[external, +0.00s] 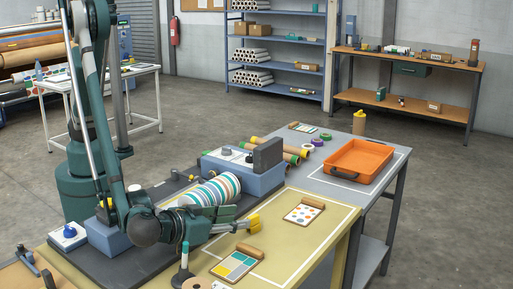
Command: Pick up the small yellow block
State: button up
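My gripper (247,225) reaches right, low over the yellow-topped table, just in front of the striped roller. Yellow pieces show at its end. I cannot tell whether they are its own fingertips or a block between them, nor how far apart the fingers are. A small yellow patch (104,203) shows on the blue press housing at left, partly behind my arm. No separate small yellow block can be made out with certainty.
The striped roller (213,190) and blue press housing (243,180) stand close behind my gripper. Sample cards (303,213) (234,266) lie on the table.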

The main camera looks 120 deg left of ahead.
aim_at(253, 216)
jog(key=shift+f, duration=0.1)
dwell(0.3)
jog(key=shift+x, duration=1.3)
jog(key=shift+b+x, duration=0.95)
jog(key=shift+x, duration=1.65)
jog(key=shift+w, duration=0.1)
jog(key=c, duration=0.9)
